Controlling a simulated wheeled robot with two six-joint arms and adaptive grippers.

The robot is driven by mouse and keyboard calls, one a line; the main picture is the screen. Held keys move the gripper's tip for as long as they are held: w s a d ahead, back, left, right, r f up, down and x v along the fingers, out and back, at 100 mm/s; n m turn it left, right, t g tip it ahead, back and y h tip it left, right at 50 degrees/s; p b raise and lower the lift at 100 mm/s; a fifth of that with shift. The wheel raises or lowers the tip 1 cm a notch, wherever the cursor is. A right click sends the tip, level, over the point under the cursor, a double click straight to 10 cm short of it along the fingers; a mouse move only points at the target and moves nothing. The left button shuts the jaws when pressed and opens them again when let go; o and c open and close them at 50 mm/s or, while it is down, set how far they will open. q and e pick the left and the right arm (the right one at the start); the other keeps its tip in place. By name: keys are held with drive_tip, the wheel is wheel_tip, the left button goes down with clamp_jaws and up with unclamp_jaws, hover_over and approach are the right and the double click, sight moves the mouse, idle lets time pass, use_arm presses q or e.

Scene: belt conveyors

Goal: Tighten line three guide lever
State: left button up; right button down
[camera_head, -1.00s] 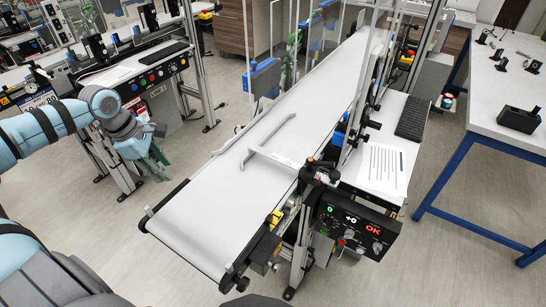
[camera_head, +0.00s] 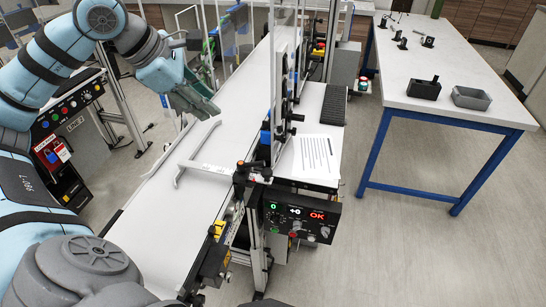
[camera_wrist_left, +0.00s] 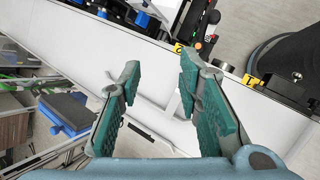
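The conveyor belt (camera_head: 160,215) runs away from me, with pale guide rails (camera_head: 195,152) above it. Black clamps and knobs (camera_head: 284,117) sit on the uprights at its right side; I cannot tell which one is the guide lever. My left gripper (camera_head: 212,107) is above the belt's left side near the far end of the rails, apart from the clamps. In the left wrist view the left gripper (camera_wrist_left: 155,82) is open, nothing between its teal-padded fingers, with a pale rail (camera_wrist_left: 155,103) beyond them. My right gripper is out of view.
A control box (camera_head: 300,216) showing green 0 and red OK is at the belt's right side. A paper sheet (camera_head: 314,155) and keyboard (camera_head: 331,105) lie behind it. A blue-legged table (camera_head: 450,107) stands right, with clear floor between. Another panel (camera_head: 65,120) stands left.

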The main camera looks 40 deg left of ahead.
use_arm(q)
drive_tip(key=m+g+h, duration=0.2)
approach(255, 163)
drive_tip(key=x, duration=0.8)
drive_tip(key=shift+w+f, duration=0.15)
drive_tip(key=shift+f, duration=0.15)
drive_tip(key=shift+d, duration=0.15)
clamp_jaws()
